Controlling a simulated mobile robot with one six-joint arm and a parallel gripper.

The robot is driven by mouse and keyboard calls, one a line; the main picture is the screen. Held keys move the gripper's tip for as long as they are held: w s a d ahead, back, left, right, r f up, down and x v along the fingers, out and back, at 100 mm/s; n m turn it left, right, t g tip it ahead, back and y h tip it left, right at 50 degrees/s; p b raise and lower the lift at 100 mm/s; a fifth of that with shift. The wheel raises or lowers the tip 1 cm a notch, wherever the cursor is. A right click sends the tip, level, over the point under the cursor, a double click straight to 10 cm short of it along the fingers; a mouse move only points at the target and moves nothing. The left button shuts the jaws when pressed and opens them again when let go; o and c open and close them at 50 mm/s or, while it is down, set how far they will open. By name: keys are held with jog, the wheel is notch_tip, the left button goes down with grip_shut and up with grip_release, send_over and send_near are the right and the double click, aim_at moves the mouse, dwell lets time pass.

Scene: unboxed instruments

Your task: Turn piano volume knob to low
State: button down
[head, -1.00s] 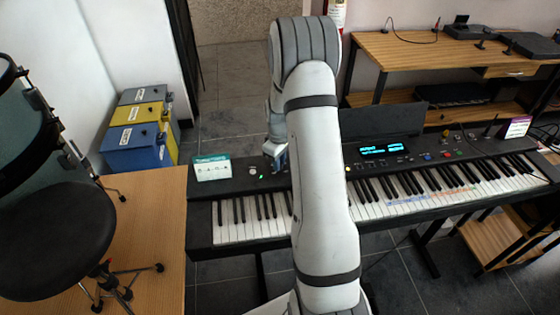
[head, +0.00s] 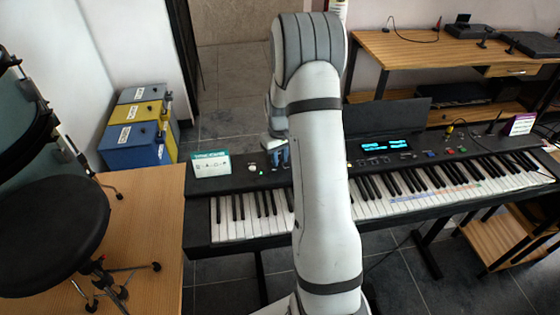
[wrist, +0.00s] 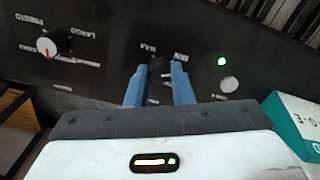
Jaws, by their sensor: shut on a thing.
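The black electric piano (head: 225,185) stands in the middle of the head view, with its control panel along the back. My gripper (wrist: 159,72) has its blue fingers on either side of a small dark knob (wrist: 160,64) between the MAX and MIN labels. The gripper is shut on this knob, and the fingers hide much of it, so its pointer cannot be read. In the head view my gripper (head: 279,158) is low over the left part of the panel, partly hidden by my arm.
A second knob (wrist: 54,43) with a red pointer, labelled PRESTO and LARGO, sits left in the wrist view. A green light (wrist: 222,61) and a pale round button (wrist: 229,84) are at right. A teal-and-white card (head: 211,165) stands on the piano's left end.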

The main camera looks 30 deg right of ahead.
aim_at(280, 161)
jog(key=m+b, duration=0.3)
jog(key=m, duration=0.3)
jog(key=shift+f+m, duration=0.1)
jog(key=shift+m, duration=0.2)
jog(key=m+b, duration=0.1)
jog(key=m, duration=0.5)
jog(key=shift+b, duration=0.35)
jog(key=shift+m, duration=0.4)
jog(key=c, duration=1.3)
grip_release()
jog(key=shift+o, duration=0.2)
notch_tip(280, 161, up, 8)
jog(key=shift+r, duration=0.1)
